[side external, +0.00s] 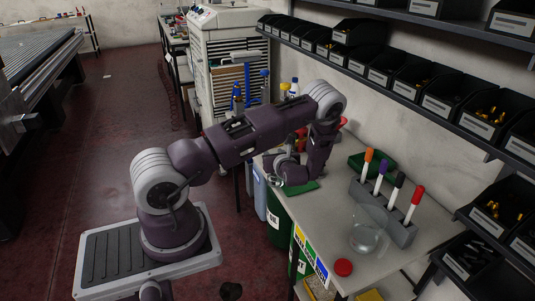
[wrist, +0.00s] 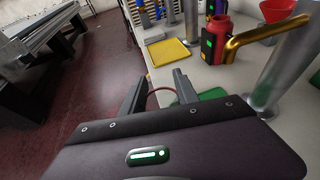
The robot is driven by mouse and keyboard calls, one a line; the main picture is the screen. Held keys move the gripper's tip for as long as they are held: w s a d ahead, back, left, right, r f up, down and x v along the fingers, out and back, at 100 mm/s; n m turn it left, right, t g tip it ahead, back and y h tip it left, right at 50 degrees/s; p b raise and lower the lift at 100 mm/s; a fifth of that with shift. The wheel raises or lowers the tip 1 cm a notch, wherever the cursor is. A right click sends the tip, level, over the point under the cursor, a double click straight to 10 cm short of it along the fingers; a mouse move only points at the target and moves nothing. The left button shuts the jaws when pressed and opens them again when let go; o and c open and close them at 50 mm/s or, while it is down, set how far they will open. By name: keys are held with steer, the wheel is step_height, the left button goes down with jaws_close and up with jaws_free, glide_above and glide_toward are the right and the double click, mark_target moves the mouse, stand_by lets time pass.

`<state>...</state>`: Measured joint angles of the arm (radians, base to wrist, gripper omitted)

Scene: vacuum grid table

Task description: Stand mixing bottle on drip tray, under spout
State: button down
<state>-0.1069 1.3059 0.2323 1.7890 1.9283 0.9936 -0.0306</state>
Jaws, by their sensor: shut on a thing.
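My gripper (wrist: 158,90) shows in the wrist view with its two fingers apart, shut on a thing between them. Only a thin, reddish-brown curved edge (wrist: 164,90) of that thing shows; it appears to be the mixing bottle, mostly hidden by my gripper body. In the side view my arm hides most of the grip, low over the far part of the bench. A gold spout (wrist: 262,37) juts from beside a red device (wrist: 215,42) in the wrist view. A flat yellow tray (wrist: 170,52) lies beyond my fingers. I cannot tell which tray is the drip tray.
A green flat piece (wrist: 213,94) lies close by my right finger. A metal column (wrist: 283,70) stands at the right. In the side view, a marker rack (side external: 388,212), clear flask (side external: 364,240) and red lid (side external: 343,267) occupy the near bench. Shelves of bins (side external: 445,98) hang above.

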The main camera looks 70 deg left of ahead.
steer(key=w, duration=0.7)
steer(key=shift+w, duration=0.35)
steer(key=shift+f, duration=0.3)
stand_by(0.5)
steer(key=c, duration=0.8)
jaws_free()
steer(key=shift+c, duration=0.2)
steer(key=s+d+r+n+g+h, duration=0.1)
steer(key=s+d+r+n+h, duration=0.2)
steer(key=s+d+r+n, duration=0.5)
steer(key=s+d+r+n+g+h, duration=0.1)
steer(key=s+d+r+n+h, duration=0.3)
steer(key=d+r, duration=0.75)
steer(key=s+d+r+n+t+h, duration=0.2)
steer(key=s+d+r+n+h, duration=0.1)
steer(key=s+d, duration=0.5)
steer(key=s+d+r+n+t+h, duration=0.3)
steer(key=s+d+r+n, duration=0.2)
steer(key=d, duration=0.5)
steer(key=s+r, duration=0.2)
steer(key=s, duration=0.1)
steer(key=shift+s+h, duration=0.25)
steer(key=shift+h, duration=0.15)
